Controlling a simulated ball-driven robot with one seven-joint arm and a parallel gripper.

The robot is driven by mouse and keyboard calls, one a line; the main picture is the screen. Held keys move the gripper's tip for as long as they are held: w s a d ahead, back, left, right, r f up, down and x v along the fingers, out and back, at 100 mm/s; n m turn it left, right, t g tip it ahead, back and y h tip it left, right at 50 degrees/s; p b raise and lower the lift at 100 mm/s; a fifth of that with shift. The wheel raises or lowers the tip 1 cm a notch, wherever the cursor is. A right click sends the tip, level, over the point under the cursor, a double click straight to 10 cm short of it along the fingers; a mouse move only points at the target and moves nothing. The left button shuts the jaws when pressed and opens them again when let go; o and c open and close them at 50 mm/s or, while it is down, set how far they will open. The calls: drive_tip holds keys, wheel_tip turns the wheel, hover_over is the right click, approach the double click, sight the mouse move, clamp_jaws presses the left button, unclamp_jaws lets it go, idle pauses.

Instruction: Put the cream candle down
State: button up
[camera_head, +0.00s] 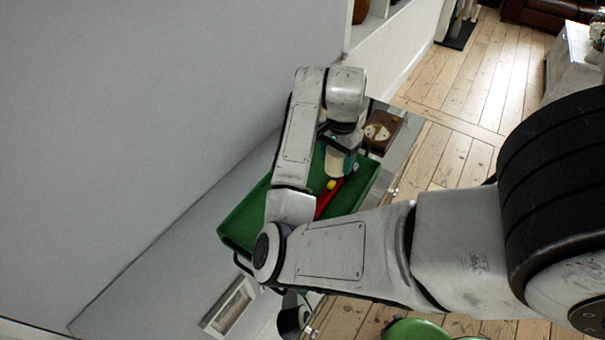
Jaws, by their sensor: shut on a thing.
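The cream candle (338,165) is a pale upright cylinder seen below my gripper (343,146). My gripper is shut on it, and my wrist hides its upper part. The candle shows over the right part of a green tray (236,222). I cannot tell whether its base touches the tray floor. My forearm hides the middle of the tray.
A red item (326,200) and a small yellow piece (331,185) lie in the tray beside the candle. A brown box (386,128) with a pale round patch stands behind it. A pale frame (229,307) lies at the front. A wall bounds the left.

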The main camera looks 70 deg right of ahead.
drive_tip(key=w+d+f, duration=0.1)
drive_tip(key=w+f, duration=0.1)
drive_tip(key=w, duration=0.1)
drive_tip(key=w+d+f, duration=0.2)
drive_tip(key=w+f, duration=0.1)
drive_tip(key=w+d+f, duration=0.2)
drive_tip(key=w+f, duration=0.1)
drive_tip(key=shift+w+f, duration=0.25)
drive_tip(key=shift+w, duration=0.15)
drive_tip(key=shift+f+p, duration=0.3)
drive_tip(key=shift+f, duration=1.35)
drive_tip(key=shift+f, duration=0.2)
drive_tip(key=o, duration=1.2)
drive_tip(key=shift+r, duration=0.1)
wheel_tip(320, 180, up, 12)
drive_tip(key=shift+r+b, duration=0.1)
drive_tip(key=shift+b, duration=0.75)
